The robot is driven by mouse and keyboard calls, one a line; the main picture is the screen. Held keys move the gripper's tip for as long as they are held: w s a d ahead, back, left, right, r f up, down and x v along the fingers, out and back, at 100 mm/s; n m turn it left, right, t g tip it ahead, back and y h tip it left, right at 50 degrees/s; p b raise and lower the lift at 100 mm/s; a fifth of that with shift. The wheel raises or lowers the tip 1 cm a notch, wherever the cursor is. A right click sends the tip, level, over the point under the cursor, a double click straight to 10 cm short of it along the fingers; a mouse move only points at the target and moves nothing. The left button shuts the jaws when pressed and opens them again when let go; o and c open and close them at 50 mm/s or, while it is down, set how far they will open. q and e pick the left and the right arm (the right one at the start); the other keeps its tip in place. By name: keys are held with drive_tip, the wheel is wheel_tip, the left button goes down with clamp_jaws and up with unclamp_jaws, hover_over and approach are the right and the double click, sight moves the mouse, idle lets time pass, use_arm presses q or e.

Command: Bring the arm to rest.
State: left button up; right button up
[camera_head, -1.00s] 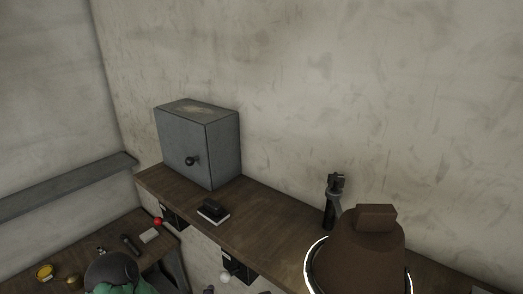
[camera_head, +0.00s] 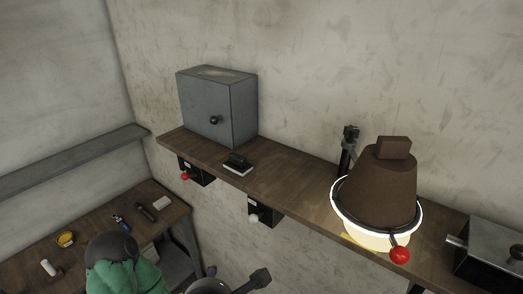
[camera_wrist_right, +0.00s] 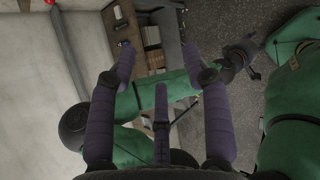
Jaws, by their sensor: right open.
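My right gripper (camera_wrist_right: 158,72) shows in the right wrist view. Its purple padded fingers are spread apart and nothing is between them. Green and dark parts of my own body show behind and beside the fingers. In the head view a green arm section (camera_head: 112,275) of mine with a dark rounded joint shows at the bottom left. Dark parts of mine show at the bottom middle. I cannot make out a left gripper in either view.
A wooden wall shelf (camera_head: 290,190) carries a grey cabinet (camera_head: 215,112), a small dark block (camera_head: 238,163), a lit brown lamp (camera_head: 380,190) and a metal box (camera_head: 495,250) at right. A lower table (camera_head: 95,228) at left holds several small items, including a yellow one (camera_head: 65,239).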

drive_tip(key=w+d+f+m+g+b, duration=0.3)
drive_tip(key=f+m+b, duration=0.45)
drive_tip(key=f, duration=1.45)
drive_tip(key=w+d+f+m+g+b, duration=0.15)
drive_tip(key=f+m+g+b, duration=0.55)
drive_tip(key=f, duration=1.6)
drive_tip(key=s+d+f+m+b, duration=0.2)
drive_tip(key=d+f+m+b, duration=0.2)
drive_tip(key=f, duration=0.7)
drive_tip(key=s+d+f+m+t+y+b, duration=0.1)
drive_tip(key=s+d+f+m+b, duration=0.1)
drive_tip(key=d+f+m+b, duration=0.3)
drive_tip(key=s+d+f+m+y+b, duration=0.1)
drive_tip(key=d+f+m+b, duration=0.4)
drive_tip(key=f, duration=1.3)
drive_tip(key=s+m, duration=0.1)
drive_tip(key=m, duration=0.3)
drive_tip(key=shift+s+f+t+b, duration=0.3)
drive_tip(key=shift+s+f+t, duration=0.05)
drive_tip(key=shift+s+t, duration=0.05)
